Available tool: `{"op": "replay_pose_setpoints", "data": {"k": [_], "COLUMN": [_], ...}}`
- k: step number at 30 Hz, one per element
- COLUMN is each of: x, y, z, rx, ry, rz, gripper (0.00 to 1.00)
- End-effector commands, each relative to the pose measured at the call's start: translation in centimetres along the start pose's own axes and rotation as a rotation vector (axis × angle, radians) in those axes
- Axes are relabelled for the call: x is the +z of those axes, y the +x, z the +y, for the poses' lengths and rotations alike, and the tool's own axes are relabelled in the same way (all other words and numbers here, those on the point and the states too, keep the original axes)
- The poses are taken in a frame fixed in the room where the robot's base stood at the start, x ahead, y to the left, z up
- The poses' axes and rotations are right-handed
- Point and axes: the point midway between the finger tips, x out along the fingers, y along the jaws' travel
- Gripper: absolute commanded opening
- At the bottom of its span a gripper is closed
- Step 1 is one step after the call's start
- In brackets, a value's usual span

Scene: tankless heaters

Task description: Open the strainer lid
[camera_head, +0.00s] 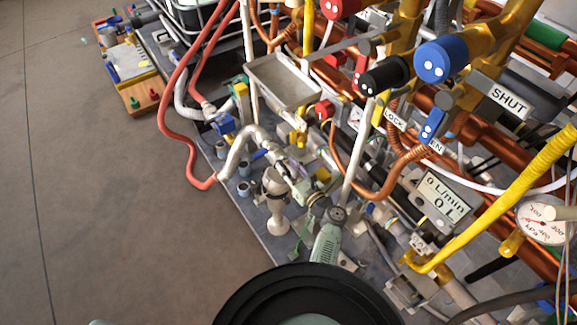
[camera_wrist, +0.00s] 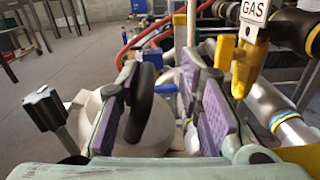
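A cream, rounded body that looks like the strainer (camera_head: 276,190) stands on a flared foot near the left edge of the grey skid in the head view. My gripper reaches down beside its upper part, where it is small and cluttered. In the wrist view my gripper (camera_wrist: 168,90) is open, with purple pads on both fingers. A black curved handle or ring (camera_wrist: 146,105) stands between the fingers, close to the left pad and clear of the right one. A cream rounded surface (camera_wrist: 92,118) shows behind the left finger. I cannot tell where the lid's edge is.
A black knob (camera_wrist: 44,108) stands left of the fingers. A yellow gas valve handle (camera_wrist: 246,66) and pipes crowd the right. In the head view, a red hose (camera_head: 178,150) and grey pipe (camera_head: 232,158) lie nearby; open floor (camera_head: 100,220) is at left.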

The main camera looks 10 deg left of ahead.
Motion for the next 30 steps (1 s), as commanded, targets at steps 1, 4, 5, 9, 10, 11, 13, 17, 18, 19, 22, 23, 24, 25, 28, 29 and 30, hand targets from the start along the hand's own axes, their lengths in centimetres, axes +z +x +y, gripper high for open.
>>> {"op": "replay_pose_setpoints", "data": {"k": [1,4,5,9,10,11,13,17,18,19,22,23,24,25,28,29,30], "x": [0.0,0.0,-0.1,-0.1,-0.1,-0.1,-0.1,-0.1,-0.1,-0.1,-0.1,-0.1,-0.1,0.0,0.0,0.0,0.0], "y": [-0.2,-1.2,-1.6,-4.5,-5.2,-5.9,-7.4,-9.8,-10.3,-10.7,-11.6,-11.7,-11.9,-12.0,-12.1,-12.1,-12.1], "z": [-0.1,-0.1,-0.1,-0.1,-0.1,-0.1,-0.1,-0.1,-0.1,-0.1,-0.1,0.0,0.0,0.0,0.0,0.0,0.0], "rx": [-0.002,-0.002,-0.003,-0.006,-0.006,-0.007,-0.007,-0.006,-0.004,-0.004,-0.002,-0.002,-0.002,-0.002,-0.002,-0.002,-0.002], "ry": [0.000,0.001,0.001,0.001,0.000,0.001,0.001,0.001,0.001,0.001,0.001,0.001,0.001,0.001,0.001,0.000,0.000], "rz": [0.000,0.000,0.000,0.002,0.002,0.002,0.002,0.001,0.001,0.001,0.001,0.001,0.001,0.001,0.001,0.001,0.001], "gripper": [0.32,0.32,0.32,0.32,0.32,0.32,0.32,0.32,0.32,0.32,0.32,0.32,0.32,0.32,0.32,0.32,0.32]}}
